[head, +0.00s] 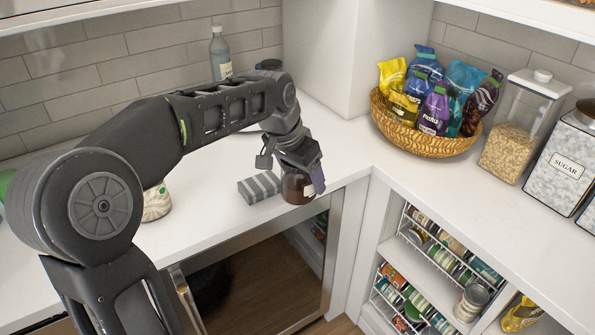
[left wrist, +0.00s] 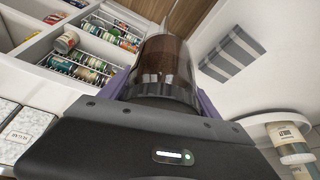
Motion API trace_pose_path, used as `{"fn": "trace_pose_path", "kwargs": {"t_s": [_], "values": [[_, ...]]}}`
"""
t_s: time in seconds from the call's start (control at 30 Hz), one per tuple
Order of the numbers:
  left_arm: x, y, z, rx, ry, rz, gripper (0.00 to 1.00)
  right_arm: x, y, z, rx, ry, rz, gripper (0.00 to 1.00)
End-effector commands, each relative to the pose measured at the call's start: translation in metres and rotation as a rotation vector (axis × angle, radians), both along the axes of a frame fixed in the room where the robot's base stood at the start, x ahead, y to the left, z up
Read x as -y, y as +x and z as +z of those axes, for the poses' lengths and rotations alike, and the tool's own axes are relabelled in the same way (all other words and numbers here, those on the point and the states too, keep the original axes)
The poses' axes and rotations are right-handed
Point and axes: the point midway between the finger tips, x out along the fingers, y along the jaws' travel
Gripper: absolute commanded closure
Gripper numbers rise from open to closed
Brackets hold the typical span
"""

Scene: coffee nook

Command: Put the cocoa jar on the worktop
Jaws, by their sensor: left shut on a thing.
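The cocoa jar (head: 296,188) is a clear jar with dark brown contents, seen at the front edge of the white worktop (head: 215,205) near the inner corner. My left gripper (head: 304,178) is shut on it from above, with purple fingers on its sides. In the left wrist view the jar (left wrist: 167,55) is held between the fingers (left wrist: 162,92), its dark lid towards the palm. I cannot tell whether the jar's base touches the worktop. My right gripper is not in view.
A grey striped block (head: 259,187) lies just left of the jar. A cream tin (head: 157,203) stands partly behind my arm. A basket of bags (head: 425,142) is right. Below are open shelves (head: 405,262) of cans.

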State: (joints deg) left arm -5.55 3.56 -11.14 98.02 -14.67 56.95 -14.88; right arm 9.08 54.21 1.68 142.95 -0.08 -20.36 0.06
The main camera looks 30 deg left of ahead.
Motion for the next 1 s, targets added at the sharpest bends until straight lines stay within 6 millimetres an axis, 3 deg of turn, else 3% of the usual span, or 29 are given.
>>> {"fn": "trace_pose_path", "kwargs": {"t_s": [0.27,0.4,0.57,1.0], "values": [[0.035,0.023,-0.038,0.01,0.005,0.174,0.85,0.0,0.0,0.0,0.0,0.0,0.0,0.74],[0.074,0.032,-0.067,0.021,0.001,0.212,0.85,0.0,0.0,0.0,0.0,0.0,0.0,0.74],[0.105,0.034,-0.087,0.029,-0.006,0.202,0.85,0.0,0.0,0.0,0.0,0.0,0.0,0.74],[0.111,0.034,-0.09,0.031,-0.007,0.2,0.85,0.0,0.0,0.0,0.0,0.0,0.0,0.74]]}}
